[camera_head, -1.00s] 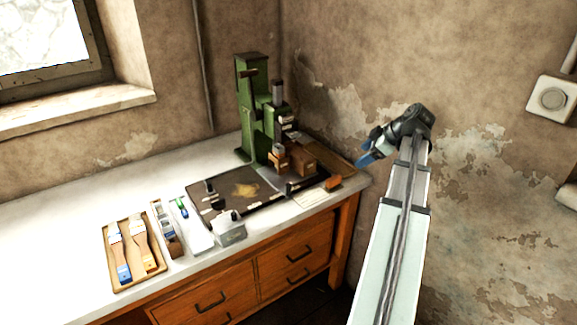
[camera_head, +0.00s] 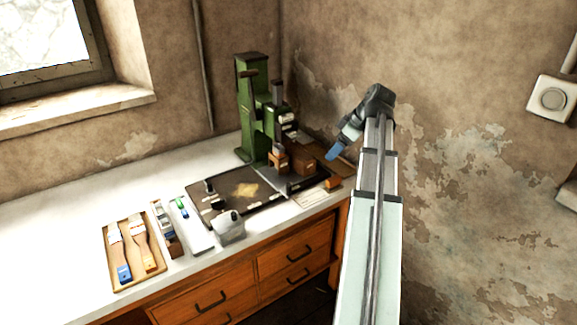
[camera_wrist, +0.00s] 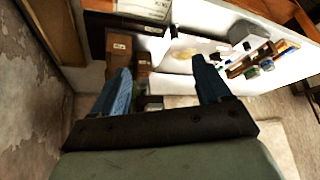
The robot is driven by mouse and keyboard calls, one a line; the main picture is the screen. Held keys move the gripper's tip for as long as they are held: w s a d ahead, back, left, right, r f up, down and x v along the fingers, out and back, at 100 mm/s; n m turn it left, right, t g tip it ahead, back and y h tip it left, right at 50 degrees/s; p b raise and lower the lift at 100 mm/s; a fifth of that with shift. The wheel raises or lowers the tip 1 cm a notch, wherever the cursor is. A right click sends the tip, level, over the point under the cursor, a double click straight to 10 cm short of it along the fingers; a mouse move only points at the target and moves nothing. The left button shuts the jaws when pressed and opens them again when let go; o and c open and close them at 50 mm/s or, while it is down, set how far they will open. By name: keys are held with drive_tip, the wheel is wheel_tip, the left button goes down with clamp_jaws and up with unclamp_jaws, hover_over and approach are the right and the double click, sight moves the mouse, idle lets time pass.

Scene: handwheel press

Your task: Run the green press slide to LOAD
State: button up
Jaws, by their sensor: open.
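The green press (camera_head: 253,105) stands upright at the back right of the white bench, near the wall corner. LOAD cannot be read on any label. My gripper (camera_head: 336,151) has blue fingers and hangs in the air to the right of the press, apart from it. In the wrist view the two blue fingers (camera_wrist: 162,88) are spread with nothing between them.
Brown blocks (camera_head: 301,161) stand at the press foot. A dark mat (camera_head: 225,197) lies in front, with a small black-knobbed piece on it. A grey-white container (camera_head: 230,228), a narrow tray (camera_head: 168,236) and a brush tray (camera_head: 152,270) are farther left. The bench's left part is bare.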

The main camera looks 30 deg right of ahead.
sight(289, 184)
drive_tip(key=w+a+f+m+g+h, duration=0.1)
drive_tip(key=w+a+f, duration=0.2)
drive_tip(key=w, duration=0.1)
drive_tip(key=w+a+f+m+g+h, duration=0.1)
drive_tip(key=w+a+f+m+g, duration=0.1)
drive_tip(key=w+a+f, duration=0.1)
drive_tip(key=w+a+f+m+g, duration=0.2)
drive_tip(key=w+a+f, duration=0.1)
drive_tip(key=w+a, duration=0.1)
drive_tip(key=shift+w+f+h, duration=0.15)
drive_tip(key=shift+w+h, duration=0.2)
drive_tip(key=shift+h, duration=0.05)
drive_tip(key=shift+w+f+m, duration=0.1)
drive_tip(key=shift+f+m, duration=0.2)
drive_tip(key=shift+f, duration=0.1)
wheel_tip(289, 184, down, 9)
drive_tip(key=shift+f, duration=0.1)
drive_tip(key=shift+c, duration=0.4)
drive_tip(key=c, duration=1.3)
drive_tip(key=shift+o, duration=0.2)
drive_tip(key=shift+a, duration=8.55)
